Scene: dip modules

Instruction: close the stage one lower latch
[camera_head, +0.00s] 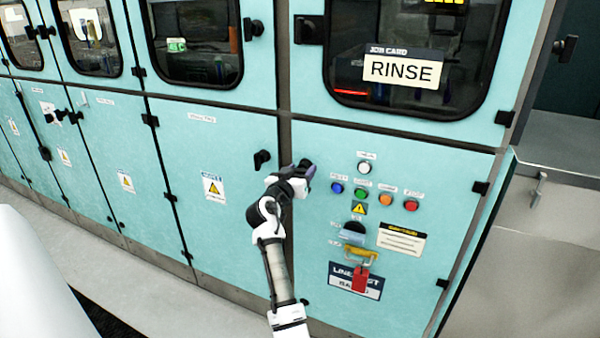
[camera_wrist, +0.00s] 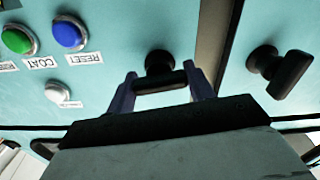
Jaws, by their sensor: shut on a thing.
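My gripper (camera_head: 304,166) is at the upper left corner of the lower teal panel that carries the buttons. In the wrist view its two fingers (camera_wrist: 160,88) straddle a black latch handle (camera_wrist: 161,83) and are shut on it. The handle's bar runs across between the fingers, below its round black base (camera_wrist: 159,62) on the panel. In the head view my gripper mostly hides this latch. A second black latch (camera_head: 262,159) sits on the neighbouring panel to the left, apart from my gripper. It also shows in the wrist view (camera_wrist: 280,73).
Coloured push buttons (camera_head: 387,200) lie right of my gripper, with a yellow handle and red tag (camera_head: 361,279) below them. A RINSE card (camera_head: 402,71) hangs on the window above. A dark seam (camera_head: 287,225) separates the two lower panels.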

